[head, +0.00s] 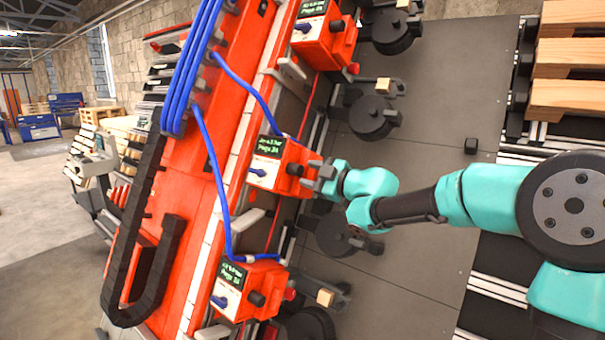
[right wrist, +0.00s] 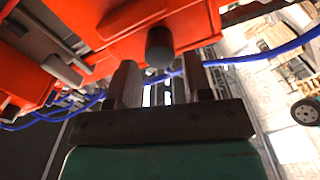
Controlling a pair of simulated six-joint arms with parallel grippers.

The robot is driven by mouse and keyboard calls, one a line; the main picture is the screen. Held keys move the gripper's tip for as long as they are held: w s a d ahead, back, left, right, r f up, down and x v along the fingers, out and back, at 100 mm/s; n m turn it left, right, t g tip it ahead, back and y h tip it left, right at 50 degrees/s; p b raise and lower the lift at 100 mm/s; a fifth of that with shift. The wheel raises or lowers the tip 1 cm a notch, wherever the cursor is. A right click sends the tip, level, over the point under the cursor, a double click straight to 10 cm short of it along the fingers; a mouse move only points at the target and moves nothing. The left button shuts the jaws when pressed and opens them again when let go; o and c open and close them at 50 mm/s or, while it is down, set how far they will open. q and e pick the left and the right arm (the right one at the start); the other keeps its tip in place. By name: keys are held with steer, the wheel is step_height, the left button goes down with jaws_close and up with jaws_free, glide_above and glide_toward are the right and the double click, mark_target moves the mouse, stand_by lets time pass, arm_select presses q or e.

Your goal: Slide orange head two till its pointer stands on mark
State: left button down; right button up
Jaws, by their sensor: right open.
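The middle orange head (head: 262,178), which I take to be head two, sits on the long orange beam (head: 185,180). It has a dark display, a blue lever and a black knob (head: 295,170). My right gripper (head: 314,177) is at the head's right side, close to the knob. In the right wrist view the two fingers of my gripper (right wrist: 160,84) are apart, with the black knob (right wrist: 160,47) showing between and above their tips. I cannot tell whether they touch it. The pointer and the mark cannot be made out. My left gripper is out of view.
Another orange head (head: 325,38) is above and one (head: 245,290) below on the same beam. Blue hoses (head: 215,175) loop to the heads. Dark round units (head: 372,117) stand to the right of the beam. Wooden pallets (head: 570,60) are at the upper right; grey floor lies between.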

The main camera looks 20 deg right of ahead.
steer(key=v, duration=1.3)
steer(key=shift+s+d, duration=0.2)
steer(key=w+a+f+m+g+h, duration=0.1)
steer(key=w+f+m, duration=0.2)
steer(key=f, duration=0.6)
steer(key=w+a+f+m+h, duration=0.1)
steer(key=w+f+m, duration=0.2)
steer(key=f, duration=0.6)
steer(key=s+a+f+m+g+h, duration=0.1)
steer(key=a+f+m+g, duration=0.15)
steer(key=f, duration=0.75)
steer(key=s+a+f+m+g+h, duration=0.1)
steer(key=f+m+g, duration=0.15)
steer(key=f, duration=0.65)
steer(key=s+a+f+m+g, duration=0.3)
steer(key=s+a+f+g, duration=0.1)
steer(key=s+f, duration=0.7)
steer(key=s+a+f+m+g+h, duration=0.1)
steer(key=s+a+f+m+g, duration=0.2)
steer(key=s+f, duration=0.8)
step_height(320, 180, down, 3)
steer(key=shift+s+a+f+g, duration=0.1)
steer(key=shift+s+a+g, duration=0.3)
steer(key=shift+a+g, duration=0.65)
